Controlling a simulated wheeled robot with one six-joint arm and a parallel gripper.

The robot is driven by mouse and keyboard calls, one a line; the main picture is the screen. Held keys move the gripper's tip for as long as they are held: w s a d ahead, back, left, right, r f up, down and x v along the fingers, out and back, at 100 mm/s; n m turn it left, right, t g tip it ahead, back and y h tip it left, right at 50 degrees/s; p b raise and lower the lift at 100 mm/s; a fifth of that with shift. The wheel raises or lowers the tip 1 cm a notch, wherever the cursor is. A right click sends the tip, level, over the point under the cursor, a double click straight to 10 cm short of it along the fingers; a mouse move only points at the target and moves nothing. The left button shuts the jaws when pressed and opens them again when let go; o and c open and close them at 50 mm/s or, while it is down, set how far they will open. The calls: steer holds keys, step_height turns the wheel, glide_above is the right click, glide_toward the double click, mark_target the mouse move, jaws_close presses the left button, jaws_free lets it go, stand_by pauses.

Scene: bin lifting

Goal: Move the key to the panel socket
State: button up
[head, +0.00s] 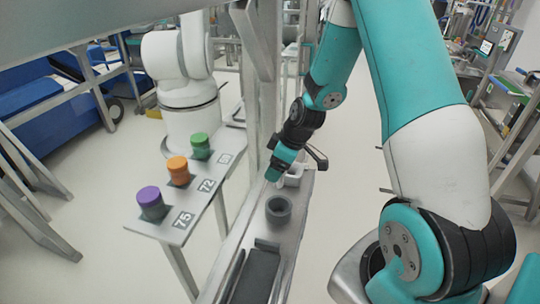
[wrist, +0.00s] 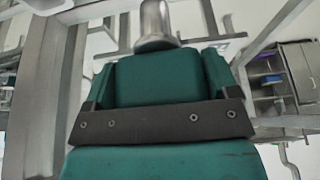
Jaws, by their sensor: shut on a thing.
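My gripper (head: 274,171) is low over the far part of a narrow grey panel (head: 294,222) in the head view. In the wrist view, my gripper (wrist: 157,46) is shut, and a rounded silver metal piece with a flared base (wrist: 157,22) shows just beyond its teal fingers. I take this for the key; its far end is hidden. A dark grey round socket (head: 278,210), open at the top, stands on the panel nearer than my gripper. The gripper is apart from this socket.
A shelf on the left (head: 174,235) bears a purple knob (head: 151,202), an orange knob (head: 177,170) and a green knob (head: 200,146), with number labels beside them. A metal post (head: 262,75) rises close to my gripper. A dark recess (head: 255,277) lies in the panel's near part.

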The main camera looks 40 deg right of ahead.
mark_target(278, 187)
steer(key=shift+f+b, duration=2.8)
steer(key=shift+f, duration=1.05)
steer(key=shift+s+d+f+b, duration=0.15)
steer(key=shift+f+b, duration=0.25)
steer(key=shift+b, duration=0.05)
steer(key=shift+f+b, duration=0.35)
steer(key=shift+f+b, duration=1.35)
steer(key=shift+f, duration=0.25)
steer(key=o, duration=0.9)
steer(key=shift+o, duration=0.2)
steer(key=shift+r+p, duration=3.15)
steer(key=shift+r, duration=1.35)
